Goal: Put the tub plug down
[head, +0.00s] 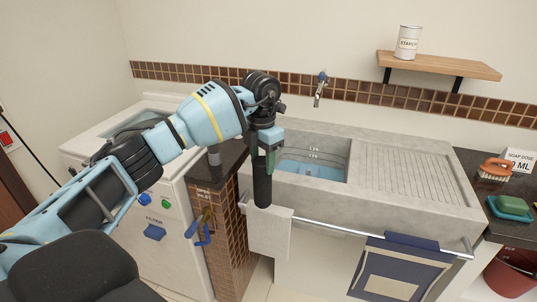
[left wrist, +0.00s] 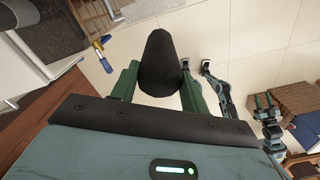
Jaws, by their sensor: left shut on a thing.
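My left gripper (head: 267,152) is shut on the tub plug (head: 262,185), a long black cylinder. It hangs upright in front of the sink's left front corner, outside the basin. In the left wrist view the green fingers of the left gripper (left wrist: 160,88) stand on both sides of the black plug (left wrist: 158,62), with pale floor tiles beyond it. The grey stone sink (head: 395,205) has a basin with blue water in it. My right gripper is not in the head view; small teal and black parts at the right of the left wrist view are unclear.
A dark counter (head: 222,165) lies left of the sink. A ribbed drainboard (head: 405,170) is clear. A tap (head: 320,85) is above the basin. A brush (head: 495,168) and sponge (head: 512,205) are at right.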

